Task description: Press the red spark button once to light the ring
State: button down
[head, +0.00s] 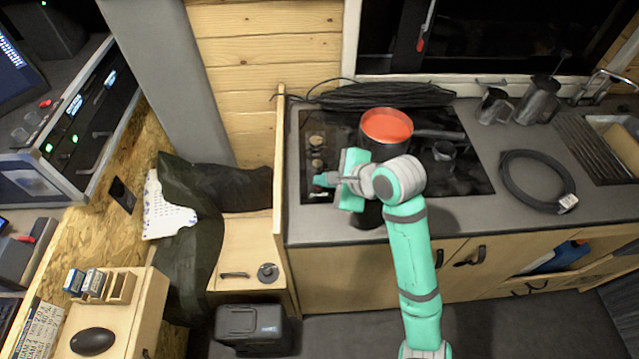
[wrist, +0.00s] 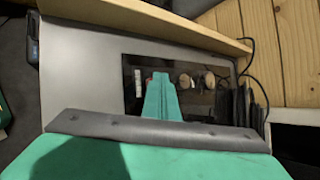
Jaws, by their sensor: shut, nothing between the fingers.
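The black hob (head: 465,165) is set into the grey counter, with a column of knobs (head: 316,141) along its left edge. The knobs (wrist: 184,81) also show in the wrist view, beside my fingers. My gripper (head: 322,180) is shut and empty, its fingertips over the front end of that control strip. In the wrist view the teal fingers (wrist: 161,80) are together, between the knobs and a small white piece (wrist: 137,78). I cannot make out the red spark button clearly; my fingers cover that part of the strip. Whether they touch it I cannot tell. No flame shows.
A pot with orange-red contents (head: 387,126) stands on the hob behind my wrist. A wooden panel (head: 280,180) rises just left of the hob. A coiled black cable (head: 380,95) lies behind it, and a black hose (head: 538,182) lies to the right.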

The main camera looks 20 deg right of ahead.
jog(key=shift+r, duration=0.8)
jog(key=shift+r, duration=0.1)
jog(key=shift+r, duration=2.4)
